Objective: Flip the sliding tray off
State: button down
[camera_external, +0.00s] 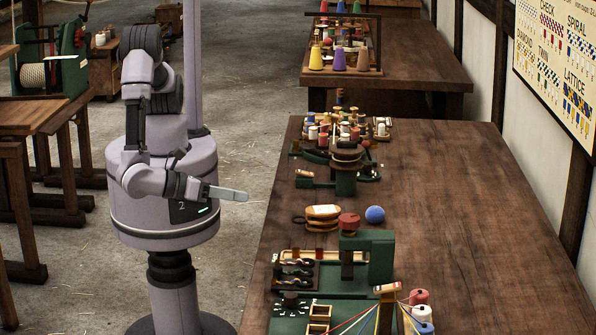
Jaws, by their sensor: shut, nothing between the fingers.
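My gripper (242,195) is shut and empty. It points right from my folded arm, over the floor left of the long wooden table (470,230), apart from everything on it. A green machine (374,258) stands on the near part of the table. On its left side are a dark panel with wavy pieces (297,276) and a long pale wooden frame (320,256). I cannot tell which part is the sliding tray or how it is set.
A blue ball (375,214), a red knob-like piece (348,221) and a wooden spool (322,212) lie behind the machine. Thread spools (420,297) stand at its right. A round-topped green device (346,170) stands farther back. The table's right side is clear.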

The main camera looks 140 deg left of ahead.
jog(key=d+f+m+t+h, duration=0.2)
jog(key=d+f+m+t, duration=0.6)
jog(key=d+f, duration=0.3)
notch_tip(320, 180, down, 2)
jog(key=shift+w+f+m+h, duration=0.1)
jog(key=shift+w+m+h, duration=0.15)
jog(key=shift+m+h, duration=0.15)
jog(key=b+x, duration=0.3)
jog(key=x, duration=1)
jog(key=shift+s, duration=0.1)
jog(key=shift+w+a+b, duration=0.3)
jog(key=shift+w+a, duration=0.1)
jog(key=shift+w, duration=0.15)
